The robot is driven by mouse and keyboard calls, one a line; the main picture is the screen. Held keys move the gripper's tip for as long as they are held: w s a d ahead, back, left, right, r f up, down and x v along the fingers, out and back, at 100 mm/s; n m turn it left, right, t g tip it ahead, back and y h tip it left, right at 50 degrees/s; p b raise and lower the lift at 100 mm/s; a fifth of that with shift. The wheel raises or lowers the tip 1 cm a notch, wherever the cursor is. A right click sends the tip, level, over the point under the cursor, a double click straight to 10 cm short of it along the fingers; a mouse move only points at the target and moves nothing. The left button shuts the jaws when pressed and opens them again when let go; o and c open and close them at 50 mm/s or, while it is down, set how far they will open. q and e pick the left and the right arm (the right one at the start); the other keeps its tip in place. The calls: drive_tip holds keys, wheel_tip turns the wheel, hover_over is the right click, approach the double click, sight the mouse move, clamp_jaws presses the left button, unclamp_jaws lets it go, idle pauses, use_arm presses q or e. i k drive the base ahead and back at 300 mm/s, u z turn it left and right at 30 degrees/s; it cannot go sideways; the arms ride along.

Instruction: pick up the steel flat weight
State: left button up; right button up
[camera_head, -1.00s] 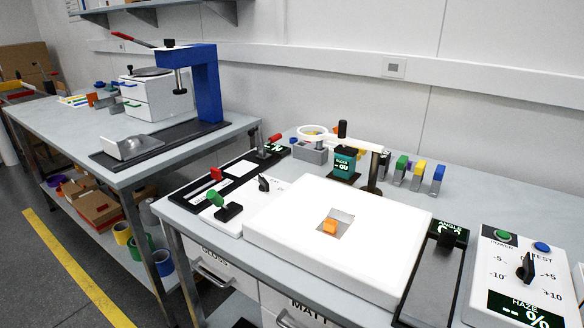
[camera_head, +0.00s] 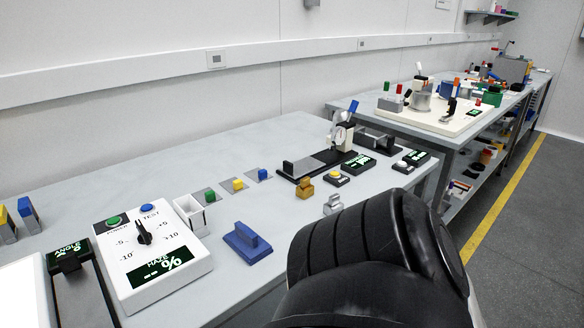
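A small silver-grey piece with a knob-like top, which looks like the steel flat weight (camera_head: 333,204), sits on the grey bench (camera_head: 110,193) near its front edge. It stands right beside the dark arm link in the picture, and its lower part may be partly hidden. A similar brass-coloured weight (camera_head: 305,188) stands just behind it to the left. A blue flat block with an upright grip (camera_head: 247,243) lies further left. A large black link of my own arm fills the lower middle right. Neither gripper shows in the view.
A white haze tester (camera_head: 145,255) stands at the left, with a white open box (camera_head: 190,214) beside it. A black gauge stand (camera_head: 318,163) and push-button displays (camera_head: 358,161) are behind the weights. A second bench (camera_head: 440,120) is further right. Bench surface behind the small blocks is clear.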

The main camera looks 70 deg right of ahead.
sight(333, 206)
drive_tip(key=z, duration=2.6)
drive_tip(key=k, duration=0.15)
drive_tip(key=z, duration=0.05)
